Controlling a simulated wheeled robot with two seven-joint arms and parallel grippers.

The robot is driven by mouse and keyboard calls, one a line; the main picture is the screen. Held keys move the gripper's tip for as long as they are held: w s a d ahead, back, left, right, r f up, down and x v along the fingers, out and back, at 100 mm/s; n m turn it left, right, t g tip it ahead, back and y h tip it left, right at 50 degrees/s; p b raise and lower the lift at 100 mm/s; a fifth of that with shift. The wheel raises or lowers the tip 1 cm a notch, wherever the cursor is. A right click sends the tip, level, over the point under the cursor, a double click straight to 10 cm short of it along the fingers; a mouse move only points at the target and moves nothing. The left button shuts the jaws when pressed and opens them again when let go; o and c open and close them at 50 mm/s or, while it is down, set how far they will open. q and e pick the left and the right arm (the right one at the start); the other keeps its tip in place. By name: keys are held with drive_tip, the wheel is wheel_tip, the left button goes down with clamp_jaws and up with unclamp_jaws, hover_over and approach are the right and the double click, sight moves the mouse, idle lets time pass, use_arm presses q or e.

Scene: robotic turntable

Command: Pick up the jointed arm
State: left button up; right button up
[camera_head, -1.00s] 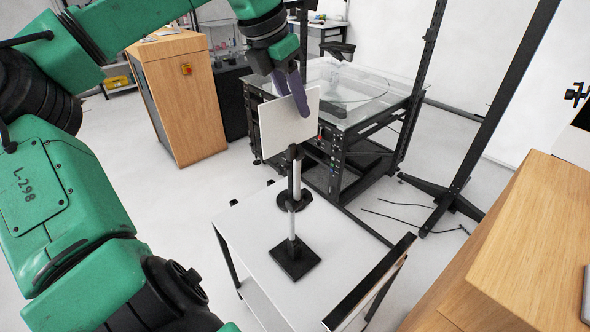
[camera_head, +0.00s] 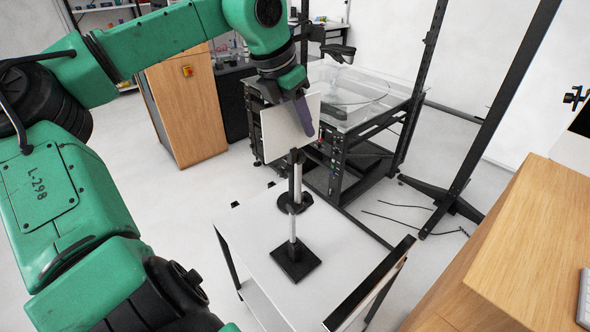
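A slim jointed stand with a square black base (camera_head: 296,260), a pale pole (camera_head: 292,226) and black clamps stands upright on a small white table (camera_head: 250,232). A white panel (camera_head: 281,132) sits at its top. I cannot tell for sure which part is the jointed arm. My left gripper (camera_head: 304,118) reaches in from above, its purple-grey fingers at the upper part of the panel. One finger shows in front of the panel; the other is mostly hidden, so contact and opening are unclear. My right gripper is not in view.
A wooden cabinet (camera_head: 190,105) is at the back left. A wooden desk (camera_head: 530,250) fills the right. Cables lie on the floor.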

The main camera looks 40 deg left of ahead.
use_arm(q)
clamp_jaws()
idle(1.3)
drive_tip(key=shift+w+r, duration=0.1)
drive_tip(key=shift+r, duration=0.05)
